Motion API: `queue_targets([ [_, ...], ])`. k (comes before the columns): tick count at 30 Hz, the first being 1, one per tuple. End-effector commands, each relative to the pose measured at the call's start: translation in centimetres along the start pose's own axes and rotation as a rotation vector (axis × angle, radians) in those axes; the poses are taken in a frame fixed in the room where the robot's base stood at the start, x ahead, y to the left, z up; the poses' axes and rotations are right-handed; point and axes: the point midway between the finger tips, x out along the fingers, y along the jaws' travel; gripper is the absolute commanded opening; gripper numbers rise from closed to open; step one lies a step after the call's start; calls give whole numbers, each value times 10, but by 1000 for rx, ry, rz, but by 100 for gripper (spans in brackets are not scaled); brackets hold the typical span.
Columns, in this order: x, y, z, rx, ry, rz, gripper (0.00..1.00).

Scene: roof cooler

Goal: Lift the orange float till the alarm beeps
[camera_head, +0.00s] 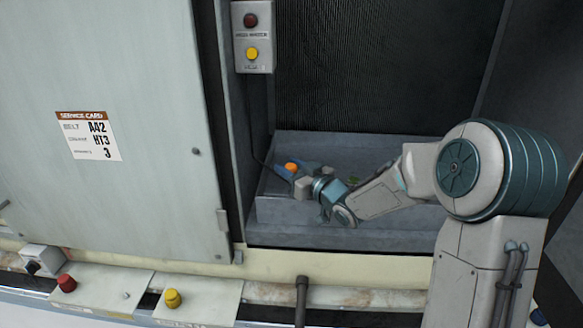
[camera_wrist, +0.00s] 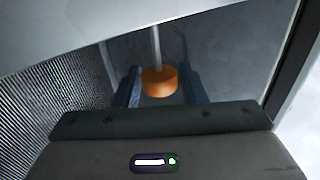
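The orange float (camera_wrist: 159,83) is a short round body on a thin upright rod. In the wrist view it sits between the two dark fingers of my gripper (camera_wrist: 160,88), with a gap visible on each side. In the head view the float (camera_head: 291,167) shows as a small orange spot at the left end of the grey basin (camera_head: 350,235). My gripper (camera_head: 293,178) reaches into the basin from the right and its fingers are around the float. The fingers are apart and do not appear to touch it. The float's underside is hard to see.
A control box (camera_head: 252,37) with a red and a yellow button is above the basin's left end. A large cabinet door (camera_head: 120,190) with a service card (camera_head: 88,136) stands at left. A dark ribbed panel (camera_head: 380,60) backs the basin. Pipes (camera_head: 302,300) run below in front.

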Motion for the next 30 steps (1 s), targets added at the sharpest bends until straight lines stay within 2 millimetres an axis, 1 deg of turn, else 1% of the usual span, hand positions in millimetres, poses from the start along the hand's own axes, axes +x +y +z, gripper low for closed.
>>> queue_targets([
  [1, 0, 0, 0, 0, 0, 0, 22],
  [2, 0, 0, 0, 0, 0, 0, 14],
  [3, 0, 0, 0, 0, 0, 0, 3],
  [4, 0, 0, 0, 0, 0, 0, 0],
  [8, 0, 0, -5, -1, 1, 0, 0],
  [13, 0, 0, -26, -3, 1, 0, 0],
  [20, 0, 0, -24, -1, 0, -1, 0],
  [21, 0, 0, -24, -1, 0, -1, 35],
  [23, 0, 0, -24, -1, 0, -1, 50],
  [30, 0, 0, -24, 0, 0, 0, 50],
])
